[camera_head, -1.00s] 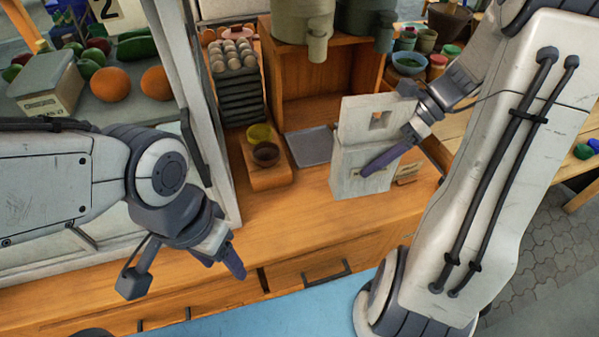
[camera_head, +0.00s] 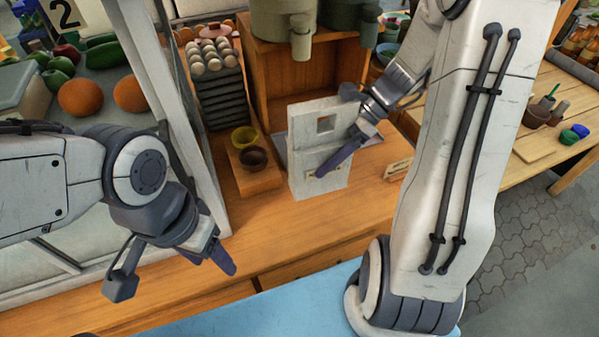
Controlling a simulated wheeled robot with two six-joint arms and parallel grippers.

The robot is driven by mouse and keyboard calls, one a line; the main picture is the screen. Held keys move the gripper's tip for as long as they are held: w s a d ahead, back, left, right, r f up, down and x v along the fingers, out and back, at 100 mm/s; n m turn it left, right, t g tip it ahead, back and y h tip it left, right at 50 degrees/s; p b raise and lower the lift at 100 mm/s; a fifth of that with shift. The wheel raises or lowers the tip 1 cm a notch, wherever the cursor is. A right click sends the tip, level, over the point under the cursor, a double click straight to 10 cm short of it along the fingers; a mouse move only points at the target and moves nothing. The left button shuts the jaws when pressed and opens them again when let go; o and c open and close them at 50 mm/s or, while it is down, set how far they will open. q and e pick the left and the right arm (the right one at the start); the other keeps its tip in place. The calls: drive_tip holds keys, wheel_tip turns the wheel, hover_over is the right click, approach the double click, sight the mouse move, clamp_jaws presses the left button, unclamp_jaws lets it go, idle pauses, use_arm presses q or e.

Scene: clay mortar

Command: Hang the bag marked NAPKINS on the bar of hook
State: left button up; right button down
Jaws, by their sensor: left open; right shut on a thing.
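A pale grey-white bag (camera_head: 304,127) with a square cut-out near its top is upright over the wooden counter in the head view. My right gripper (camera_head: 340,155) is shut on it, its purple finger lying across the bag's front. A small label low on the bag is partly covered by the finger, and I cannot read it. I cannot tell whether the bag's base touches the counter. My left gripper (camera_head: 220,258) is open and empty over the counter's front left. I cannot make out the hook or its bar.
A yellow bowl (camera_head: 243,137) and a brown bowl (camera_head: 253,158) sit on a wooden block left of the bag. Egg trays (camera_head: 217,94) stand behind them. A small sign (camera_head: 397,168) is to the right. The counter's front middle is clear.

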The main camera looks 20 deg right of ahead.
sight(289, 183)
drive_tip(key=a+f, duration=0.1)
drive_tip(key=w+a, duration=0.1)
drive_tip(key=w+a+f, duration=0.1)
drive_tip(key=shift+a+f, duration=0.35)
drive_tip(key=shift+f, duration=1.7)
drive_tip(key=shift+f, duration=0.2)
unclamp_jaws()
drive_tip(key=v, duration=1)
drive_tip(key=shift+w+r, duration=0.3)
